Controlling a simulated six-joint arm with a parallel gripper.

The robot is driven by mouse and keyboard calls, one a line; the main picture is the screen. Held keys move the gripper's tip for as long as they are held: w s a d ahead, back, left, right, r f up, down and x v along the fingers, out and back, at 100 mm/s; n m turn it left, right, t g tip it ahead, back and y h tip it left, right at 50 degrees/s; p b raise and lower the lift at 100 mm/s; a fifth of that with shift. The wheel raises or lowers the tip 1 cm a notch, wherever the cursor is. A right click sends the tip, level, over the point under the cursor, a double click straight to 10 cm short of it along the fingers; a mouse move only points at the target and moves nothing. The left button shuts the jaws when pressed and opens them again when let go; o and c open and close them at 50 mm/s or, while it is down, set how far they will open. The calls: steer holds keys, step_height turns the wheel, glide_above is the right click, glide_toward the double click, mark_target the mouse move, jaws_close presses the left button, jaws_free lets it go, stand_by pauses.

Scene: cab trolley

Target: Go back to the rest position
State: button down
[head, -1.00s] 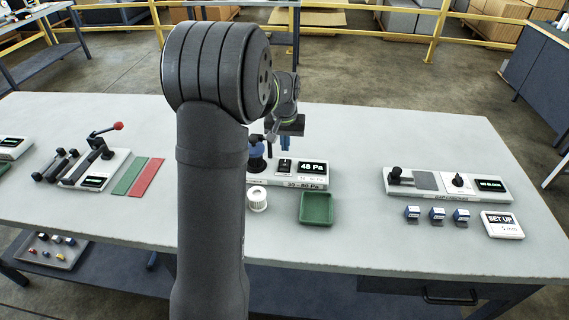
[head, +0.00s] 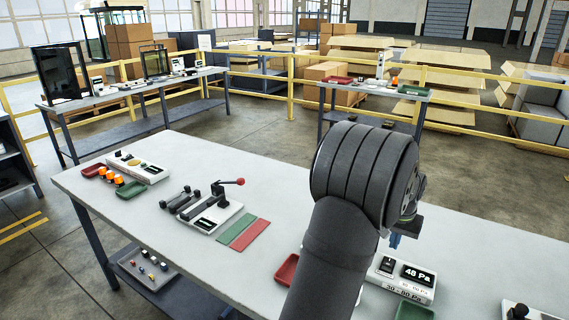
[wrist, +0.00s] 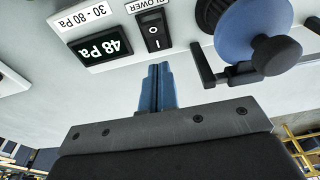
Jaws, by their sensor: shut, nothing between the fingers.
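My gripper (wrist: 157,85) has blue fingers, pressed together with nothing between them in the wrist view. In the head view its blue fingertips (head: 395,240) show just right of my large dark arm joint, above the table near the blower panel. The blower panel (head: 405,277) carries a display reading 48 Pa, a label 30 - 80 Pa and a rocker switch. The switch (wrist: 153,30) and display (wrist: 103,47) also show in the wrist view, ahead of the fingers and apart from them. A blue round part with a black knob (wrist: 285,52) is at upper right there.
On the white table (head: 150,200), a red-handled lever fixture (head: 208,212), green and red strips (head: 243,233) and a panel with orange domes (head: 112,175) stand at left. A red tray (head: 287,269) and a green tray (head: 415,311) are near my arm. Yellow railings stand behind.

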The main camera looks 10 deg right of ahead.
mark_target(390, 259)
step_height(390, 259, down, 5)
steer(key=shift+r, duration=0.2)
steer(key=shift+r, duration=0.1)
steer(key=shift+r, duration=4.15)
steer(key=shift+g+h, duration=0.3)
steer(key=shift+g, duration=0.2)
steer(key=w+a+r, duration=0.1)
steer(key=a, duration=0.1)
steer(key=w+a+r, duration=0.1)
steer(key=w+a, duration=0.1)
steer(key=w+a+r, duration=0.1)
steer(key=w+a, duration=0.1)
